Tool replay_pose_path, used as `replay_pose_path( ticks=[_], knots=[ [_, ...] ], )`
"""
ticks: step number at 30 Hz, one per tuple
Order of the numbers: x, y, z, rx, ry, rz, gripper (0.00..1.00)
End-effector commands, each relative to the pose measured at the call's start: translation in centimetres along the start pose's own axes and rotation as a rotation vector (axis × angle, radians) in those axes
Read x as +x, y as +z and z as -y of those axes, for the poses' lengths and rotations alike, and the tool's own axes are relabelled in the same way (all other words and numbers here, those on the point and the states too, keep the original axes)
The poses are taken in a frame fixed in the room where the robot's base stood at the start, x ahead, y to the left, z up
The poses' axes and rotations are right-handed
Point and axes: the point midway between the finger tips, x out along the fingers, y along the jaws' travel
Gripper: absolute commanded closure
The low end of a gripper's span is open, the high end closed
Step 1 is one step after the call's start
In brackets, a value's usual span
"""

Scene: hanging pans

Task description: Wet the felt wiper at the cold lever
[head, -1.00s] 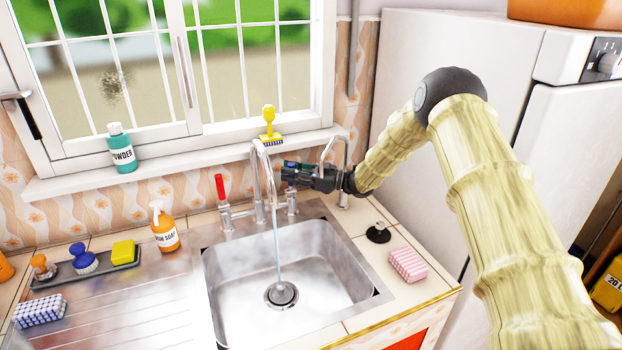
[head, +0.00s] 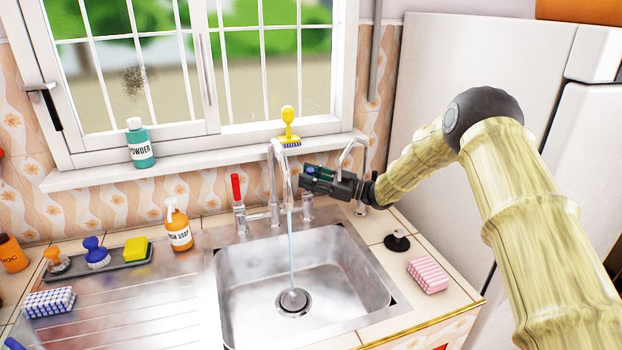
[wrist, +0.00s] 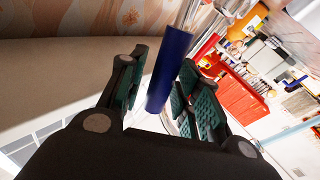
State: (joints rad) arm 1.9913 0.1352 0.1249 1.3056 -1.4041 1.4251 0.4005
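The blue cold lever (wrist: 169,70) stands between the fingers of my gripper (wrist: 163,92) in the wrist view. The fingers are apart, with a narrow gap visible beside the lever. In the head view my gripper (head: 312,176) is just right of the tap spout (head: 273,165) and hides most of the lever. A thin stream of water (head: 290,245) runs from the tap into the sink (head: 245,285). I cannot tell which object is the felt wiper; a pink striped block (head: 428,275) and a blue checked block (head: 49,302) lie beside the sink.
A red lever (head: 237,188) stands left of the spout. A black round-based knob (head: 397,240) is on the right counter. Soap (head: 178,228) and a tray (head: 125,262) with brushes and a yellow sponge are at left. A yellow brush (head: 289,127) stands on the sill.

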Motion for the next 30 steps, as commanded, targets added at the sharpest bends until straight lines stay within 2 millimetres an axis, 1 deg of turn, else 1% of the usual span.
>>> replay_pose_path(
  ticks=[10, 14, 17, 27, 30],
  knots=[
    [-0.2, 0.1, 0.0, 0.001, 0.001, 0.001, 0.58],
    [-1.0, 0.1, 0.0, 0.001, 0.001, 0.002, 0.58],
    [-2.4, 0.1, 0.0, 0.001, 0.002, 0.003, 0.58],
    [-8.5, 0.1, 0.0, 0.002, 0.002, 0.002, 0.58],
    [-9.9, 0.1, 0.0, 0.002, 0.002, 0.002, 0.58]
  ],
)
